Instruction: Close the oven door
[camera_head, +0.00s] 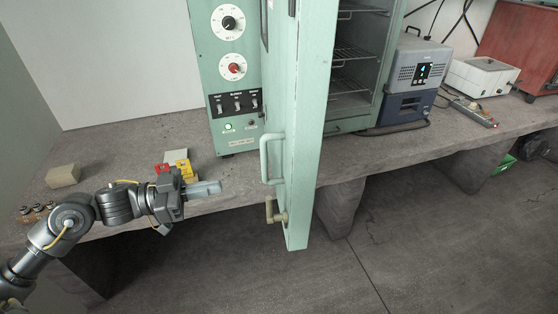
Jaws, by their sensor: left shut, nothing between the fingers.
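The green oven (232,125) stands on the concrete bench, its control panel facing me. Its door (310,130) stands wide open, swung out past the bench's front edge, so I see it nearly edge-on. A pale green handle (266,158) and a small brass-coloured latch (274,211) sit on the door's left face. The oven's inside with wire racks (350,58) shows to the right of the door. My left gripper (218,187) is shut and empty, left of the handle and apart from it, pointing right. My right gripper is not in view.
Red and yellow blocks (183,168) lie on the bench just behind my left gripper. A beige block (63,175) and small brown-topped items (36,210) are at the left. A blue-grey device (415,75) and a white box (482,76) stand right of the oven.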

